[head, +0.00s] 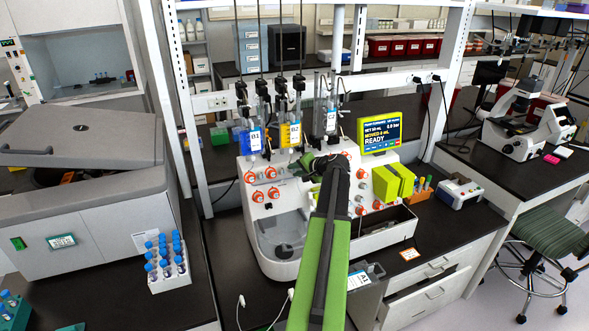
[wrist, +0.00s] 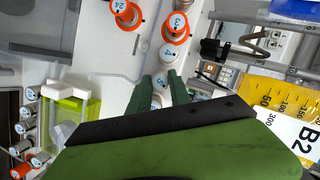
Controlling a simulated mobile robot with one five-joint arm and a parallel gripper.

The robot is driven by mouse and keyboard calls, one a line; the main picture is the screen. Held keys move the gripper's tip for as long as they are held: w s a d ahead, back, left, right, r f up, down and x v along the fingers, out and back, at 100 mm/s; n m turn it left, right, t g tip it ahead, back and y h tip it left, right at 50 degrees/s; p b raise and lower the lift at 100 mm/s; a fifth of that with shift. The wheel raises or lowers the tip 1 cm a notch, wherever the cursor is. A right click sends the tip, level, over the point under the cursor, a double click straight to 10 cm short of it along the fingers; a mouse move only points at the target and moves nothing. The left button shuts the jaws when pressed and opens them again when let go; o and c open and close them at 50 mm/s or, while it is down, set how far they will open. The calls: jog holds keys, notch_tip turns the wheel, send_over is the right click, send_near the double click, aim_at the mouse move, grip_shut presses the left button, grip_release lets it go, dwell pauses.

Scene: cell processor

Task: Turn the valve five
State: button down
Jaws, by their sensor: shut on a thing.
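Valve five (wrist: 157,101) is a white knob marked 5 on the white front panel of the cell processor (head: 262,205). In the wrist view, my gripper (wrist: 161,76) has its two dark green fingers on either side of this knob and is shut on it. The knob's lower part is hidden by the gripper body. In the head view, my gripper (head: 318,166) reaches the upper middle of the panel, and my arm hides valve five there. A white knob marked 4 (wrist: 169,53) sits just beyond the fingertips, with an orange-ringed knob marked 3 (wrist: 179,23) past it.
Bag B1 (head: 255,141) and bag B2 (head: 290,133) hang above the panel, left of my gripper. A lit screen (head: 380,130) reads READY. Yellow-green blocks (head: 392,182) sit on the processor at right. A rack of blue-capped tubes (head: 168,262) stands at left.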

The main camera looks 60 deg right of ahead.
jog(key=shift+w+d+r+n+p, duration=0.1)
jog(key=shift+n+p, duration=0.1)
jog(key=shift+n, duration=0.15)
jog(key=shift+w+r+n+p, duration=0.1)
jog(key=shift+n+p, duration=0.05)
jog(key=shift+n, duration=0.2)
jog(key=c, duration=1.2)
grip_release()
jog(key=shift+f, duration=0.15)
jog(key=shift+s, duration=0.1)
jog(key=p+v, duration=0.4)
jog(key=v, duration=0.4)
jog(key=p+v, duration=0.5)
jog(key=v, duration=0.4)
jog(key=shift+a+r, duration=0.25)
jog(key=shift+r, duration=0.1)
